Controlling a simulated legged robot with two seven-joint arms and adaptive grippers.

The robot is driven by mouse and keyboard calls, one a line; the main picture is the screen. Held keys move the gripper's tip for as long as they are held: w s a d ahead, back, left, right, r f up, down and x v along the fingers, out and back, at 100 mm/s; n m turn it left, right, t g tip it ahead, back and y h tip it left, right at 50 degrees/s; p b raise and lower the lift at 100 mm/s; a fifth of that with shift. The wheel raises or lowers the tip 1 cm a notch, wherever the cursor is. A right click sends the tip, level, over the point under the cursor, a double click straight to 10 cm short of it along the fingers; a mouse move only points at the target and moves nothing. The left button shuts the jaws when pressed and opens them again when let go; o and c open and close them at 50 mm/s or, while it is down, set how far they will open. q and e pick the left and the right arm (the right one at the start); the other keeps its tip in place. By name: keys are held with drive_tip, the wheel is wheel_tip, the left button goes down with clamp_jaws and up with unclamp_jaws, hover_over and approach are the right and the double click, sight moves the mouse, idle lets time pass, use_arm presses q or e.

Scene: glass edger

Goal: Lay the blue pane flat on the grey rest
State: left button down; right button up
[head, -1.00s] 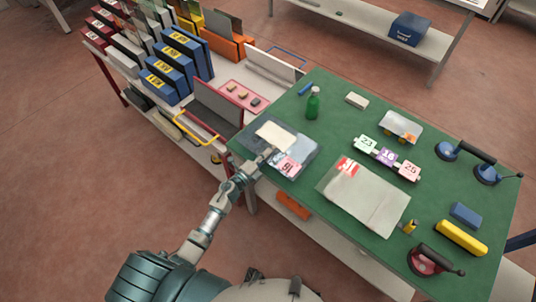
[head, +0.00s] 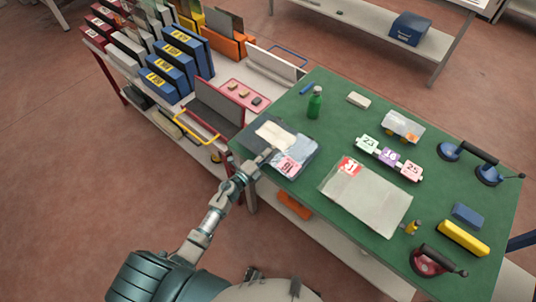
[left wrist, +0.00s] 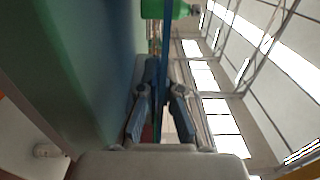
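The blue pane (head: 300,153) is a thin, see-through sheet with a pink-and-white label marked 16. It is at the left end of the green table in the head view. The dark grey rest (head: 249,137) is beside and partly under it, with a cream patch on top. My left gripper (head: 268,154) reaches the pane's near-left edge. In the left wrist view its fingers (left wrist: 163,90) are closed on the pane, a thin blue strip (left wrist: 164,40) seen edge-on. I cannot tell whether the pane touches the rest. My right gripper is not in view.
A clear pane with a red label (head: 368,203), numbered tags (head: 388,157), a green bottle (head: 315,103), suction lifters (head: 432,261) and a yellow block (head: 462,238) are on the green table (head: 335,135).

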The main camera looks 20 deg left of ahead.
use_arm(q)
drive_tip(key=shift+a, duration=0.15)
drive_tip(key=c, duration=1.7)
unclamp_jaws()
drive_tip(key=shift+a+f, duration=0.1)
drive_tip(key=shift+c, duration=0.2)
drive_tip(key=o, duration=0.4)
drive_tip(key=shift+o, duration=0.5)
drive_tip(key=shift+s+d, duration=0.1)
drive_tip(key=shift+d, duration=0.35)
drive_tip(key=v, duration=1.1)
drive_tip(key=shift+s, duration=0.4)
drive_tip(key=shift+a, duration=0.15)
drive_tip(key=shift+a, duration=0.2)
